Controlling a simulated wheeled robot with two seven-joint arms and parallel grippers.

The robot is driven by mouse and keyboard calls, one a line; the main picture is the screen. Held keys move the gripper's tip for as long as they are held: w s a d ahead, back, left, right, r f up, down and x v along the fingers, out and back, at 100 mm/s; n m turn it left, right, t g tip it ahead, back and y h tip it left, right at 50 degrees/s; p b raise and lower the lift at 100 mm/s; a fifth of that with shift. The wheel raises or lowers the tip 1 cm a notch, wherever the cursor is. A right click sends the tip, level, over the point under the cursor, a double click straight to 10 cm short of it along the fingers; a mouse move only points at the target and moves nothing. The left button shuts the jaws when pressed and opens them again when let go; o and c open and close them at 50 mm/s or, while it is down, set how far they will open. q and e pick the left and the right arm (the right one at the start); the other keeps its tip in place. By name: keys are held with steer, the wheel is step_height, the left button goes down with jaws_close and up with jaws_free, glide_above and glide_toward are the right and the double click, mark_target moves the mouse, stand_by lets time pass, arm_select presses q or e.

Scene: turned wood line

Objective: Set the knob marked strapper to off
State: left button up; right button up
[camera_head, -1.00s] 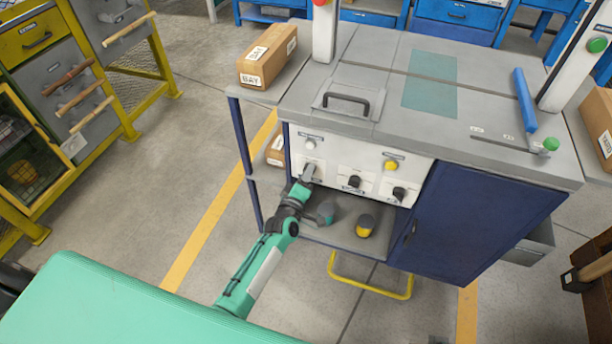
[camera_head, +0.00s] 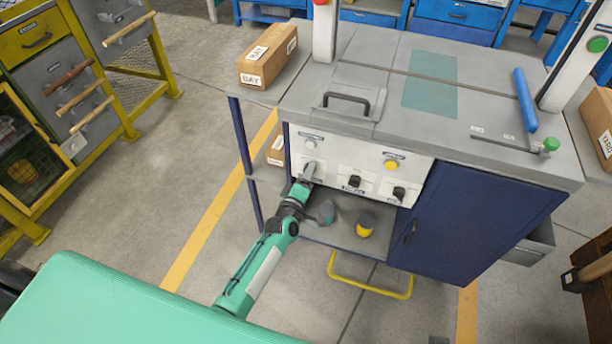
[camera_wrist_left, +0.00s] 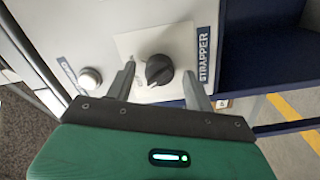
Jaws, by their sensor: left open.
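The knob marked strapper (camera_wrist_left: 159,70) is a black round knob on a pale square plate in the left wrist view. The label STRAPPER (camera_wrist_left: 204,58) stands beside it on the white control panel (camera_head: 333,149). My left gripper (camera_wrist_left: 164,82) is open, with one finger on each side of the knob. I cannot tell whether the fingers touch it. In the head view my left gripper (camera_head: 310,174) is at the left end of the panel and hides this knob. My right gripper is not in view.
Two more black knobs, a middle one (camera_head: 354,181) and a right one (camera_head: 398,193), sit on the panel. A white button (camera_head: 310,144) and a yellow button (camera_head: 391,164) are above. A grey-yellow object (camera_head: 365,224) stands on the shelf below. A blue door (camera_head: 470,225) is to the right.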

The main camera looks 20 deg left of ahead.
arm_select(q)
steer(key=shift+s, duration=0.1)
steer(key=s, duration=1.3)
steer(key=shift+s+a+p, duration=0.2)
steer(key=shift+s+p, duration=0.1)
steer(key=shift+p, duration=0.15)
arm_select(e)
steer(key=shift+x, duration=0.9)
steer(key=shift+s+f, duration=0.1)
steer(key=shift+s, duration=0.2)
